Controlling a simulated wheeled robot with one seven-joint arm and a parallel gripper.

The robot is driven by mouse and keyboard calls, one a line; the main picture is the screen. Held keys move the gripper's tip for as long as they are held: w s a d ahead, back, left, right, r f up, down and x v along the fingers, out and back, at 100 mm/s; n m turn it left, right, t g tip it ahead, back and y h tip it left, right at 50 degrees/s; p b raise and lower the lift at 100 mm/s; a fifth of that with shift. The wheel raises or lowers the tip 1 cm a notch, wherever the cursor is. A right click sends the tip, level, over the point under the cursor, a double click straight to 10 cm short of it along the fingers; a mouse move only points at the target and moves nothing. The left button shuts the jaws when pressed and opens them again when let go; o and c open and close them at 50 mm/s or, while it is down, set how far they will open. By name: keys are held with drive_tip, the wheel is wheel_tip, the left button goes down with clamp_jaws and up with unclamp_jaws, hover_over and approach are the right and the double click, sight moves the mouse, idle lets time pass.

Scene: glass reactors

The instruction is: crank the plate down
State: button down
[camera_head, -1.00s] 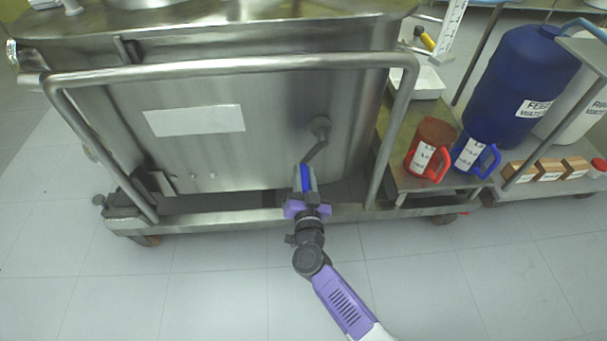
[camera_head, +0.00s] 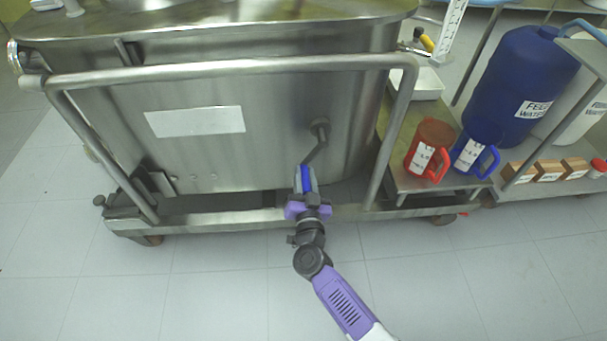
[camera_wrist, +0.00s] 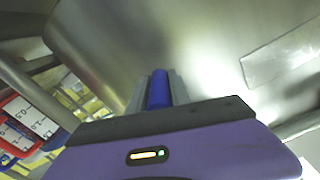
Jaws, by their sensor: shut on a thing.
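A steel crank (camera_head: 318,143) is mounted on the front wall of the steel tank, and its arm slopes down and a little left to a blue handle (camera_head: 304,178). My gripper (camera_head: 305,186) is shut on the blue handle, low on the tank front, near the lower frame bar. In the wrist view the blue handle (camera_wrist: 158,90) stands between the two grey fingers of my gripper (camera_wrist: 157,92). The plate named in the task cannot be made out in these views.
A steel rail (camera_head: 230,67) runs across the tank front. A blank white label (camera_head: 195,121) is on the tank. At right stand a red jug (camera_head: 425,150), a blue jug (camera_head: 470,153) and a large blue drum (camera_head: 518,85). The floor in front is clear.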

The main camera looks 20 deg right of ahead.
drive_tip(key=shift+s+d+f+n+p, duration=0.3)
drive_tip(key=shift+d+n+p, duration=0.45)
drive_tip(key=shift+n, duration=0.2)
drive_tip(key=shift+s+d+f+n+p, duration=0.25)
drive_tip(key=shift+d+n+p, duration=0.55)
drive_tip(key=shift+n, duration=0.2)
drive_tip(key=shift+s+d+f+n+p, duration=0.3)
drive_tip(key=shift+d+n+p, duration=0.45)
drive_tip(key=shift+n, duration=0.2)
drive_tip(key=c, duration=1.2)
unclamp_jaws()
drive_tip(key=shift+r, duration=0.1)
drive_tip(key=shift+p+v, duration=1.45)
drive_tip(key=shift+v, duration=2.4)
drive_tip(key=shift+s, duration=0.15)
